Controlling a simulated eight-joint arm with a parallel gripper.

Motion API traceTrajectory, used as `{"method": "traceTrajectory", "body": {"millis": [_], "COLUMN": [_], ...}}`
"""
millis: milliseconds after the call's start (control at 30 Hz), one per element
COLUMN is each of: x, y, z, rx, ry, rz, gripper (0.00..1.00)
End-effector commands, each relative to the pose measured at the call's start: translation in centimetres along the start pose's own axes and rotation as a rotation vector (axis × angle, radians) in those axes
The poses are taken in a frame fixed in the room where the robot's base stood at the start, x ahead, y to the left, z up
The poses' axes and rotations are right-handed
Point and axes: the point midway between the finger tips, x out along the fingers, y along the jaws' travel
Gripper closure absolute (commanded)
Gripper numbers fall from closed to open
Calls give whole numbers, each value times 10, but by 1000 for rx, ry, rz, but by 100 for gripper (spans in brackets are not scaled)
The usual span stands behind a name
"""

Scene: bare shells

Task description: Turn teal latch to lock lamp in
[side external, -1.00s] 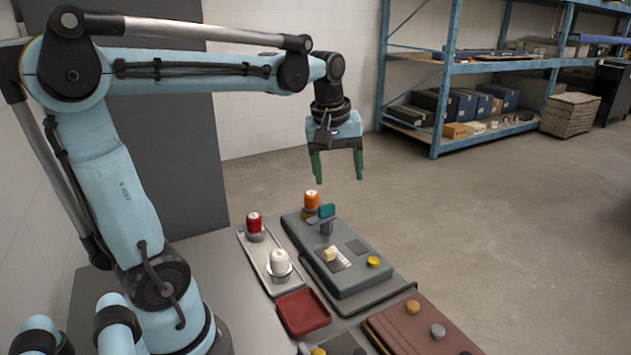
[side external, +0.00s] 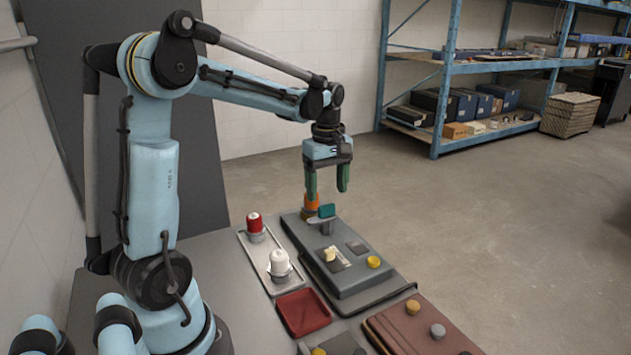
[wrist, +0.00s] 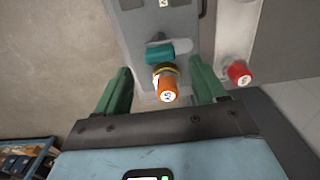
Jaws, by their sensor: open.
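The teal latch (side external: 326,211) stands at the far end of the grey panel block (side external: 350,270), beside the orange lamp (side external: 311,201). In the wrist view the teal latch (wrist: 160,50) lies just past the orange lamp (wrist: 166,88), which sits in a socket with a yellow ring. My gripper (side external: 327,188) is open, pointing down just above the lamp and latch. In the wrist view its green fingers (wrist: 163,95) appear on either side of the lamp, with nothing held. Whether the fingers reach down to the lamp's height cannot be told.
A metal tray (side external: 258,262) left of the block holds a red lamp (side external: 254,223) and a white lamp (side external: 279,263). A red tray (side external: 302,313) lies nearer. A yellow knob (side external: 374,262) stands on the block. A brown panel (side external: 395,338) is at the front right.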

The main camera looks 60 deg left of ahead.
Motion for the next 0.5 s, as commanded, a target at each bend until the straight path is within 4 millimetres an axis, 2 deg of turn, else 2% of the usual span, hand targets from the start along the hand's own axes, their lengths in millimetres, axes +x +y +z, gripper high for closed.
{"method": "traceTrajectory", "body": {"millis": [200, 500], "x": [30, 45], "y": [0, 0], "z": [0, 0], "rx": [1, 1], "ry": [0, 0], "rz": [1, 1], "gripper": [30, 30]}}
